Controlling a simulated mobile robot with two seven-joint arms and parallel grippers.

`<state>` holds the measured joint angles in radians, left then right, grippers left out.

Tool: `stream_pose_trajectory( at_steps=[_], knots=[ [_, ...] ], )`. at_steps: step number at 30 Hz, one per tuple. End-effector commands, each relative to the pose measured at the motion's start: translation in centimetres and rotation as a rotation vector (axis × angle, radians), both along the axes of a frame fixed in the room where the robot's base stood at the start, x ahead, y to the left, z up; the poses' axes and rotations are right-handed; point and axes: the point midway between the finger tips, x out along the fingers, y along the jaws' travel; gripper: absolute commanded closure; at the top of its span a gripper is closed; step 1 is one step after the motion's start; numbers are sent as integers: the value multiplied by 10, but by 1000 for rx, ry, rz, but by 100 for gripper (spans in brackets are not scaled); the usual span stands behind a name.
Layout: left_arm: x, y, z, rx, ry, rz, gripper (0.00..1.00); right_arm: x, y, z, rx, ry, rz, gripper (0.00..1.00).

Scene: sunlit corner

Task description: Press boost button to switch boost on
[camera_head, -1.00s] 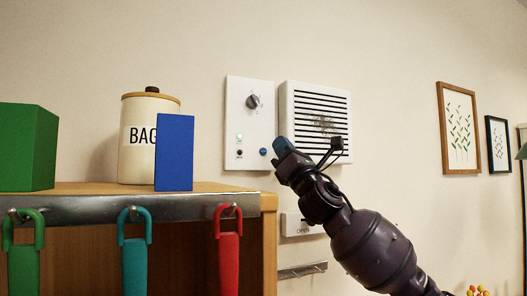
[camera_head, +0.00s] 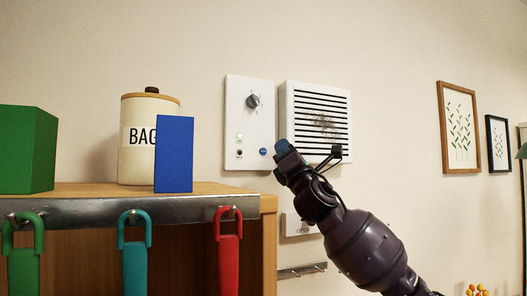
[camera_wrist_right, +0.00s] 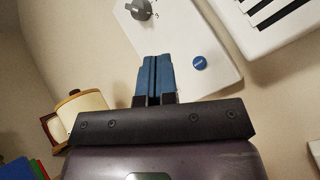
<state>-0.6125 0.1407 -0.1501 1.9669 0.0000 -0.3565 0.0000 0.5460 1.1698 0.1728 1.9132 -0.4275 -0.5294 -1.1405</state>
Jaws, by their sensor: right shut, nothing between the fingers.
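The white control panel (camera_head: 246,112) is on the wall, with a grey knob (camera_head: 252,101) near its top. A lit green light (camera_head: 240,137) and a small black dot (camera_head: 239,153) are at its lower left. The round blue boost button (camera_head: 263,152) is at its lower right; it also shows in the right wrist view (camera_wrist_right: 200,62). My right gripper (camera_head: 281,147) is shut and empty, its blue fingertips just right of the button in the head view. In the right wrist view the fingertips (camera_wrist_right: 154,60) lie left of the button. I cannot tell whether they touch the panel. My left gripper is not in view.
A slatted white vent (camera_head: 318,120) is right of the panel. A wooden shelf (camera_head: 222,187) at the left holds a canister (camera_head: 139,165), a blue block (camera_head: 174,153) and a green block (camera_head: 26,148).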

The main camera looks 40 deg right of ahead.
Motion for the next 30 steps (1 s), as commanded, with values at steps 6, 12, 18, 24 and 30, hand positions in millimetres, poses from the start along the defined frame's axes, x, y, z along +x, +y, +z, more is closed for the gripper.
stream_pose_trajectory(
  at_steps=[6,12,18,24,30],
  knots=[
    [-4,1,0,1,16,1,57,26,-8,1,3,0,0,100],
    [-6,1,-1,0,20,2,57,47,-15,0,1,0,0,100],
    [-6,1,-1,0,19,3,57,61,-19,-1,0,1,0,100],
    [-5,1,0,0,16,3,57,66,-19,0,-2,1,2,100],
    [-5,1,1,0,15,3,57,66,-20,0,-3,1,1,100]
  ],
)
